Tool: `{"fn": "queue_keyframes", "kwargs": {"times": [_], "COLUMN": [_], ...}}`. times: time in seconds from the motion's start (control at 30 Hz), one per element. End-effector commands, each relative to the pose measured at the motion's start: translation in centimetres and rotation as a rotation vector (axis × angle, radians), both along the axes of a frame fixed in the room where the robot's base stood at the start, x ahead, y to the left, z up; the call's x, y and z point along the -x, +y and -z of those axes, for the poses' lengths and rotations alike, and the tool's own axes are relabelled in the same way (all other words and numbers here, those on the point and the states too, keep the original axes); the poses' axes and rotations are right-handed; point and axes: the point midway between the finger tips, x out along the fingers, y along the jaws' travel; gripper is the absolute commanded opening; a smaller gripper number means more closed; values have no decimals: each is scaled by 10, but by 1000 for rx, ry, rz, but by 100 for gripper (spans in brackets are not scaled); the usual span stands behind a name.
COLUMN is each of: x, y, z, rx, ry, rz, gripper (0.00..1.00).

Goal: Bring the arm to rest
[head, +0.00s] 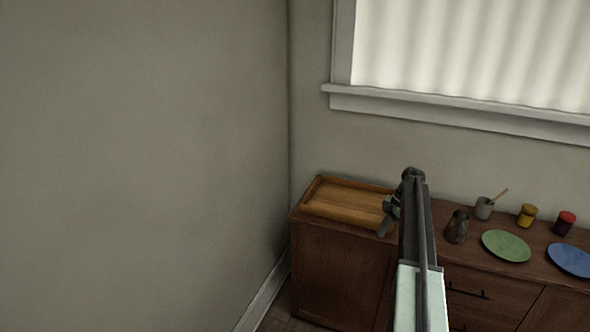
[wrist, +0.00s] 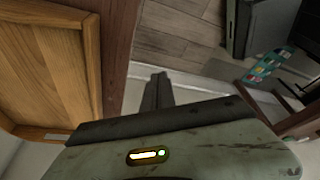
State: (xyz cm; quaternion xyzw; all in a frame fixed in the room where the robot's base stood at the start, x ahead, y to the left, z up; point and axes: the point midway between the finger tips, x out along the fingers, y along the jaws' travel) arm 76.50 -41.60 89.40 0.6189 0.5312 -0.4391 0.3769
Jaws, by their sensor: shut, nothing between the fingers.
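My arm reaches forward in the head view over the front of a brown wooden cabinet. My gripper (head: 386,221) hangs at the arm's far end, beside the right end of a wooden tray (head: 345,203). In the wrist view my gripper (wrist: 158,76) shows with its fingers together and nothing between them. The wooden tray also shows at the left of the wrist view (wrist: 50,75). My gripper is apart from the tray there, past the cabinet's edge in the picture. The arm hides part of the cabinet top.
On the cabinet (head: 340,265) stand a dark mug (head: 457,227), a grey cup (head: 484,209), a yellow jar (head: 527,215), a red jar (head: 564,223), a green plate (head: 506,246) and a blue plate (head: 572,261). A window (head: 470,50) is behind. Walls close the left corner.

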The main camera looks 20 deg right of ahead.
Motion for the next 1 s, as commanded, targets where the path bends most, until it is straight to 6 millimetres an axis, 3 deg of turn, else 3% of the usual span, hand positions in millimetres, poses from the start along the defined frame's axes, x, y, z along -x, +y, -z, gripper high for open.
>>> {"fn": "queue_keyframes", "kwargs": {"times": [0.07,0.13,0.17,0.2,0.27,0.3,0.37,0.4,0.5,0.6,0.7,0.8,0.9,1.0], "x": [-8,-24,-33,-39,-39,-34,-20,-7,39,93,146,183,198,193], "y": [15,45,64,96,151,188,240,274,351,406,434,431,422,418], "z": [0,0,0,0,0,1,2,3,7,10,12,13,13,13], "rx": [0,-1,-1,-1,5,13,33,49,106,173,235,269,271,258], "ry": [-1,0,0,0,3,5,17,32,85,143,189,221,240,257], "rz": [-20,-61,-87,-125,-187,-230,-269,-268,-168,41,348,712,1034,1255], "gripper": [0,0,0,0,0,0,0,0,0,0,0,0,0,0]}}
